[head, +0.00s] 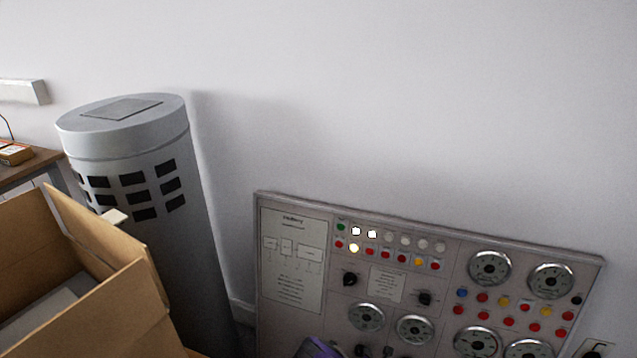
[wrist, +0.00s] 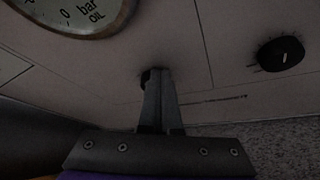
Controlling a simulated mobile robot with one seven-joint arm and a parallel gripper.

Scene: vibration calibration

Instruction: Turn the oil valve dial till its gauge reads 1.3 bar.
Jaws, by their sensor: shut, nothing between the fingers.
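The gauge marked "bar OIL" (wrist: 78,14) is cut off at the top left of the wrist view. Its "0" shows but I see no needle, so the reading cannot be told. My gripper (wrist: 158,72) is shut and empty, its fingertips close to the panel below and right of the gauge. A small dark knob (wrist: 146,76), probably the oil valve dial, is mostly hidden behind the fingertips. I cannot tell whether they touch it. In the head view only a purple part of my arm shows at the bottom edge.
The control panel (head: 292,310) stands against the white wall, with several gauges, lamps and buttons. Another black knob (wrist: 281,53) is to the right of my gripper. A grey cylinder (head: 125,145) and an open cardboard box (head: 135,310) stand left of the panel.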

